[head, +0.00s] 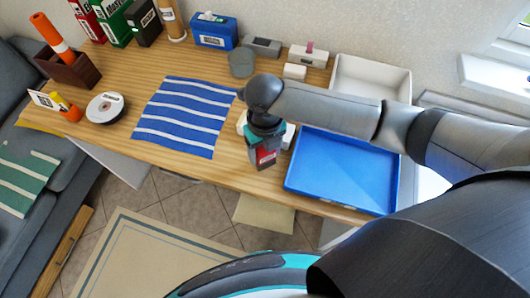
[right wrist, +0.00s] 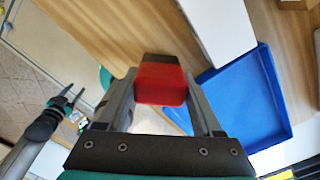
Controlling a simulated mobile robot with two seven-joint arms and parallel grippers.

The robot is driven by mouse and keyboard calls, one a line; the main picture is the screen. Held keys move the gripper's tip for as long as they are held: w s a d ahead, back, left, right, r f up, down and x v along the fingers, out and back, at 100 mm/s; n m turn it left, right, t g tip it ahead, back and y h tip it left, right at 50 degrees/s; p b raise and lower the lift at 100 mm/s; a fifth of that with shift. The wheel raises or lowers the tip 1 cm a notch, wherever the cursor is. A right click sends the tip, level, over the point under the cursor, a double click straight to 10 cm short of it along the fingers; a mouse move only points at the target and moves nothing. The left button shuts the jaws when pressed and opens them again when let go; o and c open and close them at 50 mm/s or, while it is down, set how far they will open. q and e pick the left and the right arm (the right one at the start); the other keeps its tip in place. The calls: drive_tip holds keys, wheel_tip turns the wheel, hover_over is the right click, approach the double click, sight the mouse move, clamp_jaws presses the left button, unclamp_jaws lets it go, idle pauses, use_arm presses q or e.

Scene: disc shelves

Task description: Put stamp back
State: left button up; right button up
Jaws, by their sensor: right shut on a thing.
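The stamp shows as a red block with a dark end (right wrist: 162,84) in the right wrist view. My right gripper (right wrist: 160,100) is shut on it, one finger on each side. In the head view my right gripper (head: 265,148) points down near the table's front edge, left of the blue tray (head: 340,160), with the red of the stamp (head: 266,158) between its fingers. Whether the stamp touches anything is hard to tell. My left gripper (right wrist: 68,98) shows small in the right wrist view, fingers apart and empty; it is outside the head view.
A white object (head: 289,136) is partly hidden behind my right gripper. A blue striped cloth (head: 183,115) lies to the left. Behind are a white tray (head: 370,76), a labelled white box (head: 307,57), a small white block (head: 294,71) and a grey disc (head: 242,63).

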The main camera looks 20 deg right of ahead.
drive_tip(key=shift+f, duration=0.45)
drive_tip(key=shift+f, duration=0.15)
drive_tip(key=o, duration=1)
drive_tip(key=shift+o, duration=0.2)
wheel_tip(320, 180, up, 12)
drive_tip(key=shift+r+p, duration=0.15)
drive_tip(key=shift+p, duration=0.95)
